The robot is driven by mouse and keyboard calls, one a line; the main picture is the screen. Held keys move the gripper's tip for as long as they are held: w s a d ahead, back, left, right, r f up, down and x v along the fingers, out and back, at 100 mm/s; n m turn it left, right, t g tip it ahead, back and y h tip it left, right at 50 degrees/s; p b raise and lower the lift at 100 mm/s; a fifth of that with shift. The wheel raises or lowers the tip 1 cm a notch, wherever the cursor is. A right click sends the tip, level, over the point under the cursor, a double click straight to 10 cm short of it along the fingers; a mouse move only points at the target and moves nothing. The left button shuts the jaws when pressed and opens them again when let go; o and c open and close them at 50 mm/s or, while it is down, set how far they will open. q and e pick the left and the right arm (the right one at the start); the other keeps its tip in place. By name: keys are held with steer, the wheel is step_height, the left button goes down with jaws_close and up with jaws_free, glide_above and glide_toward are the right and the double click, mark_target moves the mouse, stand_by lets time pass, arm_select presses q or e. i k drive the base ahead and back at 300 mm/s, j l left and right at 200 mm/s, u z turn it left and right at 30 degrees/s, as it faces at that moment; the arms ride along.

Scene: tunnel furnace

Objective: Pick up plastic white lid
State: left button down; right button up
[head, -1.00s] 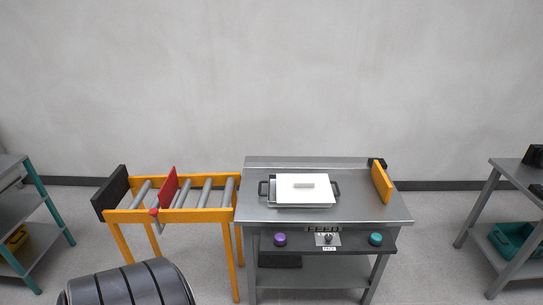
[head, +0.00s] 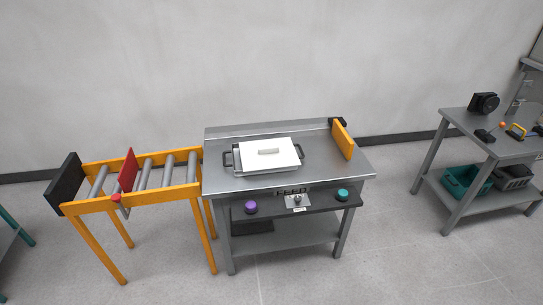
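The white lid (head: 285,149), with a raised light handle on top, lies on a metal tray (head: 243,172) with dark side handles. The lid sits slightly askew, so part of the tray shows at its left and front. The tray stands on the grey metal table (head: 330,168) in the middle of the head view. Neither of my grippers is in view, and nothing touches the lid.
A yellow roller conveyor (head: 150,192) with a red plate (head: 128,170) adjoins the table's left side. An orange plate (head: 343,139) stands at the table's back right. Purple (head: 251,207) and teal (head: 342,194) buttons are on the front panel. Another table (head: 470,160) stands right. Floor in front is clear.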

mark_target(280, 153)
steer(key=i+l+u, duration=0.1)
steer(key=i+l, duration=0.25)
steer(key=i+l+u, duration=0.1)
steer(key=i+l, duration=0.2)
steer(key=l, duration=0.2)
